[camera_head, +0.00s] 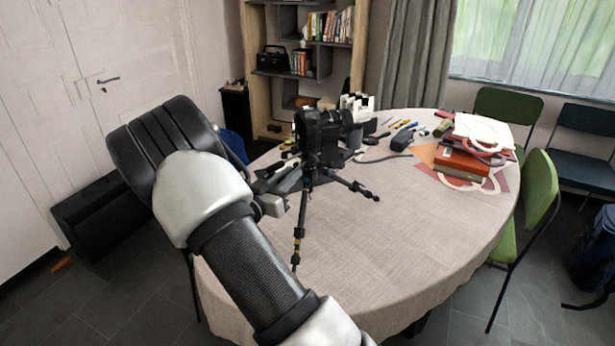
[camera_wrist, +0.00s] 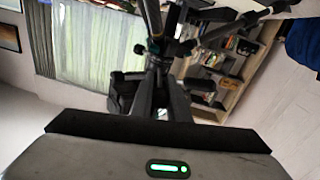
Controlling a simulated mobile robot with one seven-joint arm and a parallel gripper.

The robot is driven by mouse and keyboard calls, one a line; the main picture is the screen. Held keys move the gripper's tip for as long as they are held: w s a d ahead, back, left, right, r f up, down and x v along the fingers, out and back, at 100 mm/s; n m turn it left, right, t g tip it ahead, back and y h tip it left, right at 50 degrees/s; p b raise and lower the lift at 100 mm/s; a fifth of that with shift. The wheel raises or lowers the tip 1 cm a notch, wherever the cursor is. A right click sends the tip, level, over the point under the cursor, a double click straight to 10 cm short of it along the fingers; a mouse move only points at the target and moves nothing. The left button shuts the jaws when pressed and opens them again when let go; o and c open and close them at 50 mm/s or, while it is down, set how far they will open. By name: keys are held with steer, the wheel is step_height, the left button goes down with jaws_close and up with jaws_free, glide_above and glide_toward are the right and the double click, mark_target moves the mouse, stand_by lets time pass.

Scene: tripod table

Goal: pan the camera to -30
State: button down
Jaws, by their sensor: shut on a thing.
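A black camera (camera_head: 322,130) sits on top of a small black tripod (camera_head: 299,228). The tripod stands on the round table (camera_head: 400,240) with its legs spread, and the camera's lens points to the right. My gripper (camera_head: 285,180) comes in from the lower left and is at the tripod's head, just below and left of the camera. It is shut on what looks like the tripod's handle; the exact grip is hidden. The wrist view looks upside down, with the tripod's legs (camera_wrist: 157,35) at the top and my gripper (camera_wrist: 162,112) reaching up to the tripod's head.
Pens and a dark pouch (camera_head: 401,139) lie behind the tripod. Red books (camera_head: 462,163) with papers are at the table's right. Green chairs (camera_head: 540,190) stand to the right, a bookshelf (camera_head: 310,50) behind. The table's front and middle cloth is clear.

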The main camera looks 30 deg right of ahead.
steer(key=shift+w+a+m+g+h, duration=0.4)
steer(key=shift+w+m+g+h, duration=0.3)
steer(key=shift+g, duration=0.4)
steer(key=c, duration=1.7)
jaws_free()
steer(key=p+v, duration=0.1)
steer(key=v, duration=1.6)
steer(key=shift+a+r, duration=0.1)
steer(key=shift+a, duration=0.1)
